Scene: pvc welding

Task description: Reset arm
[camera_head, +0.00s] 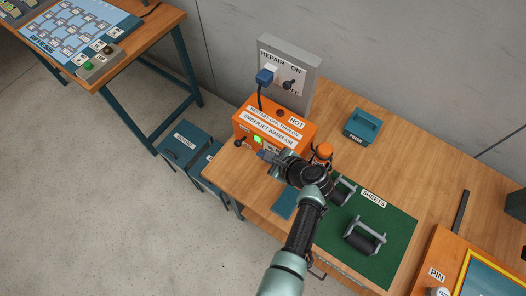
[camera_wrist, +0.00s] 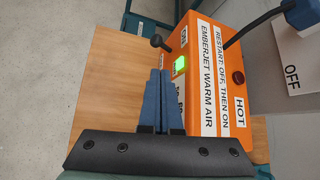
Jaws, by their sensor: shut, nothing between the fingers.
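My gripper (camera_head: 265,155) is shut and empty in front of the orange warm-air box (camera_head: 275,112), over the workbench. In the wrist view its two blue fingers (camera_wrist: 159,72) lie side by side with nothing between them. The orange box (camera_wrist: 218,100) has labels reading "RESTART: OFF, THEN ON", "EMBERJET WARM AIR" and "HOT". A green light (camera_wrist: 181,65) is lit on it, and a black lever (camera_wrist: 160,42) sticks out at its side. I cannot tell whether the fingertips touch the box. My forearm hides part of the bench.
A grey panel (camera_head: 302,65) with a blue plug and a switch stands behind the box. An orange-topped object (camera_head: 323,151) stands close to my wrist. A teal fuse box (camera_head: 362,125) sits behind. Teal bins (camera_head: 184,143) stand on the floor at left.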

